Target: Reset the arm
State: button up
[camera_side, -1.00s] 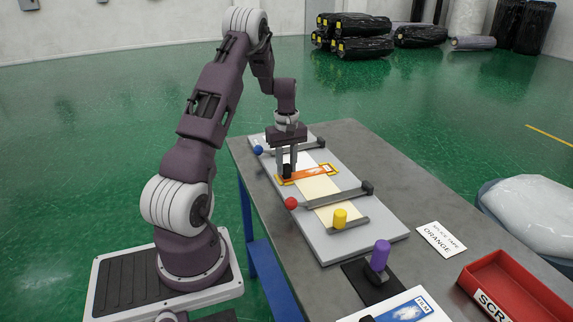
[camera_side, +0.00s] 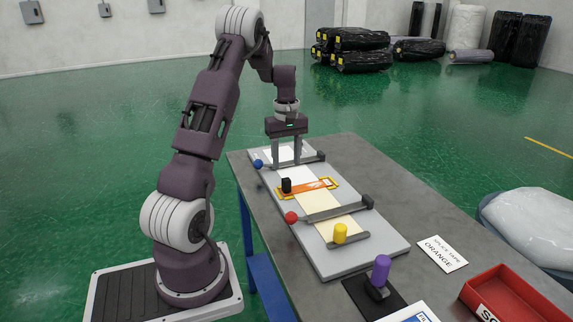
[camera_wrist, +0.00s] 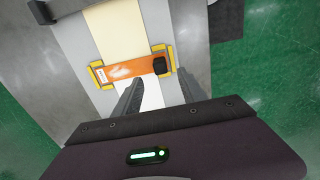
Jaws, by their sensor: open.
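My gripper (camera_side: 287,165) is open and empty, with its fingers pointing down over the far part of the grey splicing board (camera_side: 318,238). An orange strip (camera_side: 308,188) with a black knob (camera_side: 286,185) at its left end lies across the pale film in a yellow-ended frame. In the wrist view the orange strip (camera_wrist: 130,69) lies ahead of the open fingers (camera_wrist: 158,98), apart from them, with its black knob (camera_wrist: 160,66) at the right end.
Bars with a blue ball (camera_side: 258,164) and a red ball (camera_side: 291,217) cross the board. A yellow knob (camera_side: 340,232), purple handle (camera_side: 381,268), "SPLICE TAPE ORANGE" card (camera_side: 442,253) and red tray (camera_side: 505,290) stand nearer.

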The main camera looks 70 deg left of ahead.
dwell(0.4)
jog(key=w+d+r+m+t, duration=0.2)
jog(key=d+r+m, duration=0.3)
jog(key=d+r, duration=0.65)
jog(key=s+d+r+m+t, duration=0.1)
jog(key=s+d+r+m, duration=0.2)
jog(key=d, duration=0.5)
jog(key=s+d+r+m, duration=0.2)
jog(key=d+m, duration=0.1)
jog(key=d, duration=0.5)
jog(key=s+d+f+m+t, duration=0.1)
jog(key=s+d+m+t, duration=0.1)
jog(key=s+d+m, duration=0.5)
jog(key=s+d, duration=0.2)
jog(key=s, duration=0.3)
jog(key=shift+s+t, duration=0.25)
jog(key=shift+t, duration=0.05)
